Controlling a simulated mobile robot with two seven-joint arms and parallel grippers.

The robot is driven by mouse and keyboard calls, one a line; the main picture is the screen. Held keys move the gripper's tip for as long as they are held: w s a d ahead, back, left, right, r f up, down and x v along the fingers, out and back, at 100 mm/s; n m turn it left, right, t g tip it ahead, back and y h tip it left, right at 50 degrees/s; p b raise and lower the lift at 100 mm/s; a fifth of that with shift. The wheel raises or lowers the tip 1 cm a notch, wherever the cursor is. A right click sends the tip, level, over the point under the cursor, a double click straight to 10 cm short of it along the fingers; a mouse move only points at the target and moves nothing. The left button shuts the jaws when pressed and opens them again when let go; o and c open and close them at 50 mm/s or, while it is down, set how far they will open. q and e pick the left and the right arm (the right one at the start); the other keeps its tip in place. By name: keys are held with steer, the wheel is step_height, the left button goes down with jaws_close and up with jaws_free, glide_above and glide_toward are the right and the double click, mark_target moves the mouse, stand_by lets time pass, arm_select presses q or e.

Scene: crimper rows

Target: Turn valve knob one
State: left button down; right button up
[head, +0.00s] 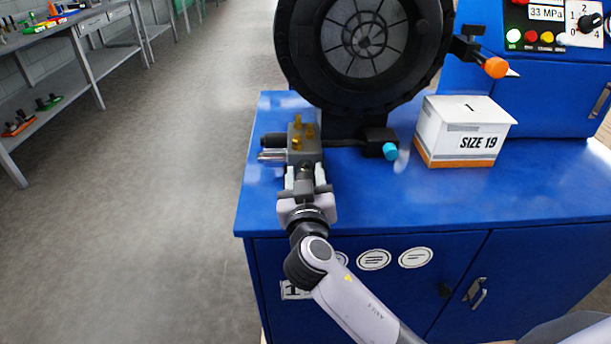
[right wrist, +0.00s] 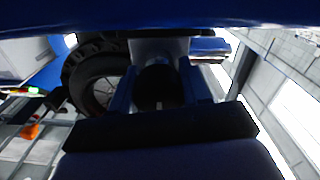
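A grey valve block (head: 304,150) with brass fittings on top stands at the left front of the blue bench, below the big black wheel-shaped unit. My right gripper (head: 305,173) reaches it from the front, its fingers on either side of the block's near end. In the right wrist view a dark round knob-like part (right wrist: 158,88) sits between the two spread fingers. I cannot tell whether they press on it or only surround it. No number on the knob is readable. My left gripper is not in view.
A white and orange box marked SIZE 19 (head: 463,131) stands on the blue bench (head: 420,205) at the right. A cyan-tipped part (head: 390,151) is right of the valve. The black round unit (head: 362,50) overhangs behind. Floor at left is clear.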

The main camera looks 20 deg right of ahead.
steer(key=shift+n, duration=0.3)
steer(key=n, duration=0.2)
steer(key=shift+n, duration=0.4)
steer(key=n, duration=0.3)
steer(key=shift+n+p, duration=0.3)
steer(key=n+p, duration=0.1)
steer(key=n, duration=0.2)
steer(key=shift+a+n, duration=0.1)
steer(key=shift+n, duration=0.2)
steer(key=shift+n+p, duration=0.7)
steer(key=shift+n, duration=1.2)
steer(key=o, duration=1)
steer(key=shift+w+f, duration=0.1)
steer(key=shift+o, duration=0.2)
